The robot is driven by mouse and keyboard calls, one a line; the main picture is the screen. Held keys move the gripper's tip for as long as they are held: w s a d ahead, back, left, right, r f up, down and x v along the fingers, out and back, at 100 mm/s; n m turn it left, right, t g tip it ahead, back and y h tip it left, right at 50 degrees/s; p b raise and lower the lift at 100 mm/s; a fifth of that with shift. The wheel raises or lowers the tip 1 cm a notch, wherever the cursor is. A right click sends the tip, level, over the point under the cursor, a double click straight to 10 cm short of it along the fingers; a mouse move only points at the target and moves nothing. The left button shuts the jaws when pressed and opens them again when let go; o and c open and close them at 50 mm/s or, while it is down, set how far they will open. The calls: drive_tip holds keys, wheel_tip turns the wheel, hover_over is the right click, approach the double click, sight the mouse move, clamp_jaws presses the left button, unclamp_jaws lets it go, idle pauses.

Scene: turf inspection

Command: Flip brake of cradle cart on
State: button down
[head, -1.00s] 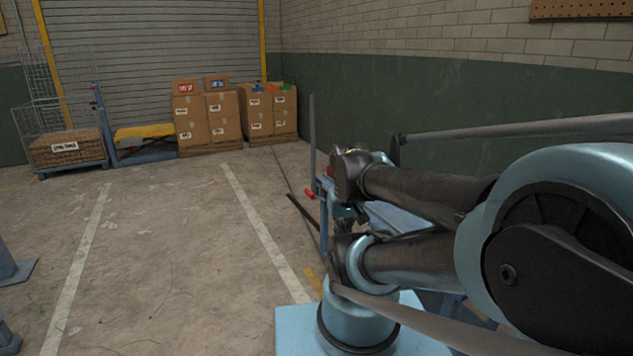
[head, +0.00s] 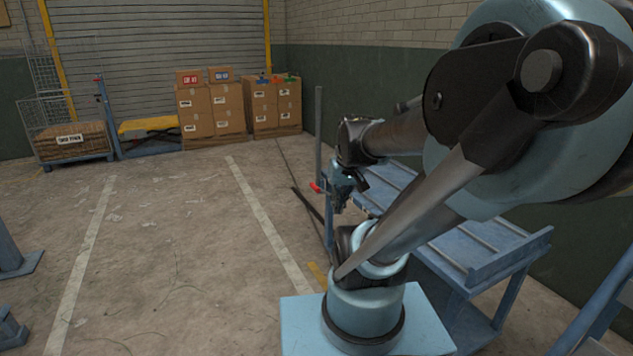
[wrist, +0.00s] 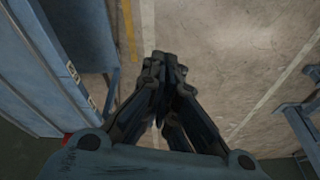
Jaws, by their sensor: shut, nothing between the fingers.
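The blue cart (head: 505,262), apparently the cradle cart, stands at the right behind my arm, with rails along its top. It also shows along the left of the wrist view (wrist: 40,75). A small red piece (head: 316,187) sticks out at the cart's far left end, beside a grey upright post. A bit of red also shows in the wrist view (wrist: 67,136). I cannot tell whether this is the brake or how it is set. My gripper (head: 338,208) hangs pointing down beside the cart's left end. Its fingers (wrist: 170,62) are shut and empty, apart from the red piece.
Stacked cartons (head: 210,112) stand on pallets at the back before the shutter. A wire cage trolley (head: 70,150) and a yellow-topped lift cart (head: 148,126) are at the back left. Blue metal feet (head: 20,265) stand at the left edge. The floor between is clear.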

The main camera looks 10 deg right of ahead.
drive_tip(key=w+r+n+t+y, duration=0.1)
drive_tip(key=w+r+t+y, duration=0.1)
drive_tip(key=w, duration=2.1)
drive_tip(key=w+d+f+t, duration=0.1)
drive_tip(key=w+d+f, duration=0.1)
drive_tip(key=w, duration=0.7)
drive_tip(key=w+d+f+t+y, duration=0.1)
drive_tip(key=w+d+f+t, duration=0.1)
drive_tip(key=w, duration=0.7)
drive_tip(key=shift+w+d+f+n, duration=0.15)
drive_tip(key=shift+d+f+n, duration=0.3)
drive_tip(key=shift+f, duration=0.5)
drive_tip(key=shift+w+f, duration=0.1)
drive_tip(key=x, duration=0.7)
drive_tip(key=s+f+x, duration=0.1)
drive_tip(key=x, duration=0.3)
drive_tip(key=shift+a+f, duration=0.3)
drive_tip(key=shift+f, duration=0.6)
